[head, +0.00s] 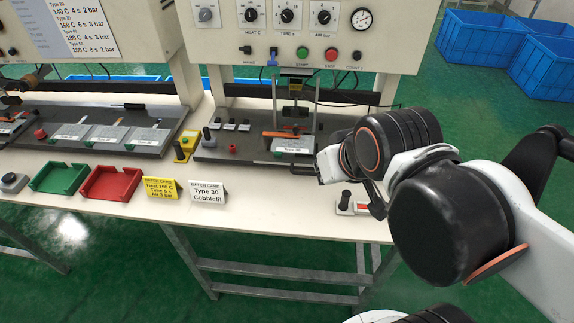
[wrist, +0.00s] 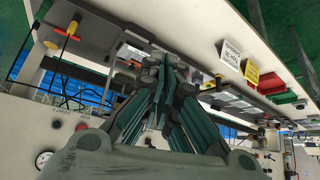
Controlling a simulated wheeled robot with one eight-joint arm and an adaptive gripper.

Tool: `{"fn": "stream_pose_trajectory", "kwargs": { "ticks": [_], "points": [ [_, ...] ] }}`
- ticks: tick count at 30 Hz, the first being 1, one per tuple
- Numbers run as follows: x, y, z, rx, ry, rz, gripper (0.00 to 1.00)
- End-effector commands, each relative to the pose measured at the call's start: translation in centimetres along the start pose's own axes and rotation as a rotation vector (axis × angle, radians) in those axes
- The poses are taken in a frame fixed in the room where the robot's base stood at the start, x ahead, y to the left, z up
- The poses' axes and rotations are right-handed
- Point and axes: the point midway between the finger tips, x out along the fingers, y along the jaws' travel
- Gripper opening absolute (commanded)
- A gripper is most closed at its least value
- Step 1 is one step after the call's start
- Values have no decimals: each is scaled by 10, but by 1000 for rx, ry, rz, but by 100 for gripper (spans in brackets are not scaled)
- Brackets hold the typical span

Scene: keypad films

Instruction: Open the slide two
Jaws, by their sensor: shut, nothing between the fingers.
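The right-hand press station stands on the white bench. Its low slide, with a grey plate (head: 293,146) labelled "Type" and something too small to read, sits under the press head (head: 295,112). An orange-brown piece (head: 280,133) lies behind the plate. A dark bar (head: 300,168) shows at the front right of the slide; I cannot tell whether it is a handle or my finger. My gripper (wrist: 165,68) is shut and empty in the wrist view, its fingertips close to the station's front edge. In the head view my arm hides its right side, and contact cannot be told.
A yellow card (head: 162,188), a white card (head: 208,193), a red tray (head: 110,183) and a green tray (head: 59,177) stand along the front edge. A yellow box (head: 186,147) separates the two stations.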

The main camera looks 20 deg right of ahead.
Motion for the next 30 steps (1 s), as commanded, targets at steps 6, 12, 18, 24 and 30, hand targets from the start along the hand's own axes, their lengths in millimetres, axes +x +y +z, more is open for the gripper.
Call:
{"fn": "stream_pose_trajectory", "kwargs": {
  "ticks": [6,12,18,24,30],
  "points": [
    [6,3,-10,136,-32,8,30],
    [29,10,-36,538,-118,57,30],
    [62,21,-60,981,-194,153,30],
    [105,32,-79,1416,-237,287,30],
    [142,41,-88,1752,-241,420,30]
  ]
}}
